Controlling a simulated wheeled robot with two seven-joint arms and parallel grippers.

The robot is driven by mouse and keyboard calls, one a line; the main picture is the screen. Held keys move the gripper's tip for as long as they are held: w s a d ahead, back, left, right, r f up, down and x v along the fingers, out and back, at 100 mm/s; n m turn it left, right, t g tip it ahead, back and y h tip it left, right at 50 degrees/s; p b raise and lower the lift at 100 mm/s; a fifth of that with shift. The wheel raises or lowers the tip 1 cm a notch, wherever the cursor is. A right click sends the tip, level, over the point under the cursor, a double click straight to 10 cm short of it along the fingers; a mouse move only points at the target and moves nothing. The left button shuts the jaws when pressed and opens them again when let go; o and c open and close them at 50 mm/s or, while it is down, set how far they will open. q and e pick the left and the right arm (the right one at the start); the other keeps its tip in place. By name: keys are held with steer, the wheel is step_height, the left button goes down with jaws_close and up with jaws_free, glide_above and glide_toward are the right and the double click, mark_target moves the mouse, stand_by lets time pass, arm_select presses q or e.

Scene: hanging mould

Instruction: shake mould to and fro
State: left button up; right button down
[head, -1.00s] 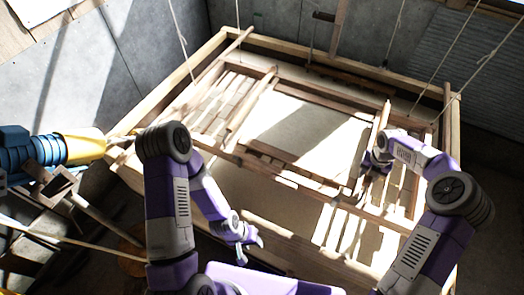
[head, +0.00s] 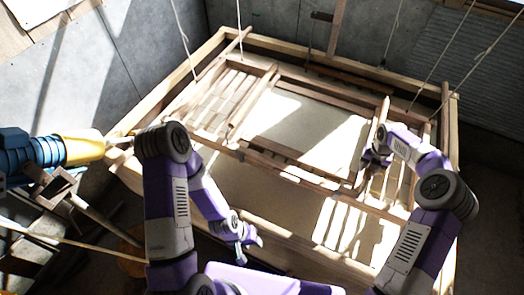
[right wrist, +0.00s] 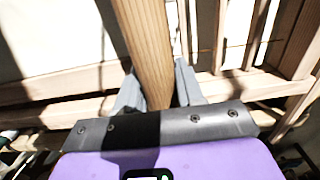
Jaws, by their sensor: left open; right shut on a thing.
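The mould (head: 288,167) is a wooden frame with slatted ends. It hangs on ropes inside a larger wooden vat, with a pale surface showing through its open middle. My right gripper (head: 370,164) is at the mould's right side. My left gripper (head: 251,241) is open and empty, near the vat's front side and apart from the mould.
The vat's wooden rim (head: 330,65) surrounds the mould. Ropes (head: 183,40) come down from above. A blue and yellow machine (head: 60,151) and wooden beams stand at the left. Grey walls close off the back.

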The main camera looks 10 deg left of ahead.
mark_target(366, 179)
steer(key=shift+w+d, duration=0.25)
steer(key=shift+w, duration=0.7)
steer(key=s, duration=0.2)
steer(key=s+a, duration=0.1)
steer(key=s, duration=0.2)
steer(key=s+a, duration=0.1)
steer(key=s, duration=0.2)
steer(key=shift+w, duration=0.15)
steer(key=w, duration=0.2)
steer(key=w+d, duration=0.1)
steer(key=w, duration=0.1)
steer(key=shift+s, duration=0.1)
